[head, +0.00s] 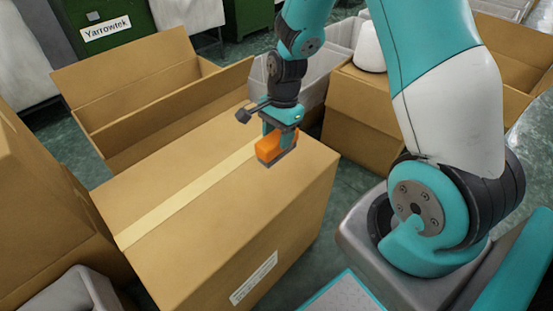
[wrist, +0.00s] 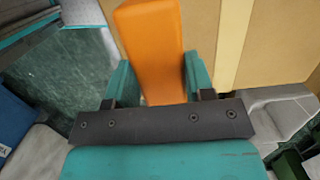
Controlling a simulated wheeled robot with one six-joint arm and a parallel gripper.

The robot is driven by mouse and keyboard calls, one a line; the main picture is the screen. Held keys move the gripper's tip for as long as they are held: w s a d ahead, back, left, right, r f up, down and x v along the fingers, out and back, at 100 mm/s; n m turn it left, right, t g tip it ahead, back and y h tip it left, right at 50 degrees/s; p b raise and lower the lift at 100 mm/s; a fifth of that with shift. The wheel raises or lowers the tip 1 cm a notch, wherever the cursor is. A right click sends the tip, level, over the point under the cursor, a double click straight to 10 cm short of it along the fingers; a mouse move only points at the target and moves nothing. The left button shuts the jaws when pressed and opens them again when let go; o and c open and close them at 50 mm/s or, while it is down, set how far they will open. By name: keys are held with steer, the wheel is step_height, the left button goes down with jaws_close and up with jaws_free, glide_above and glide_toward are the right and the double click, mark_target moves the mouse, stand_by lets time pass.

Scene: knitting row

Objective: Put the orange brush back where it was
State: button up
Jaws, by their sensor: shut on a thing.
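The orange brush (head: 268,148) is between the fingers of my gripper (head: 277,143), over the right part of a closed, taped cardboard box. In the wrist view the brush (wrist: 152,45) stands out from between the two teal fingers of my gripper (wrist: 156,82), which are shut on it. In the head view the gripper points down, and I cannot tell whether the brush touches the box top.
The taped box (head: 190,240) has a bare top. An open, empty-looking box (head: 140,110) stands behind it. Another carton (head: 365,115) at the back right has a white rounded object (head: 369,48) on it. A tall box (head: 40,215) stands at left. Green floor (head: 348,205) shows at right.

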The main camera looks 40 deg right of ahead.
mark_target(277, 156)
step_height(277, 156, down, 8)
steer(key=shift+r+b, duration=0.2)
steer(key=shift+b, duration=0.4)
steer(key=shift+c, duration=0.4)
steer(key=o, duration=0.9)
steer(key=shift+a, duration=0.1)
steer(key=r, duration=0.4)
steer(key=d+r+p, duration=0.1)
steer(key=r, duration=0.2)
steer(key=r+p, duration=0.1)
steer(key=r, duration=0.3)
steer(key=shift+w+d+r, duration=0.2)
steer(key=shift+d+r, duration=0.15)
steer(key=s+a+r+n, duration=0.6)
steer(key=n, duration=0.1)
steer(key=s+a+r+n+y, duration=0.1)
steer(key=s+a+r+n, duration=0.5)
steer(key=n, duration=0.2)
steer(key=s+a+r+n+y, duration=0.1)
steer(key=s+a+r+n, duration=0.5)
steer(key=s+n, duration=0.1)
steer(key=shift+s+r+n, duration=0.1)
steer(key=shift+r+n, duration=0.1)
steer(key=shift+n, duration=0.2)
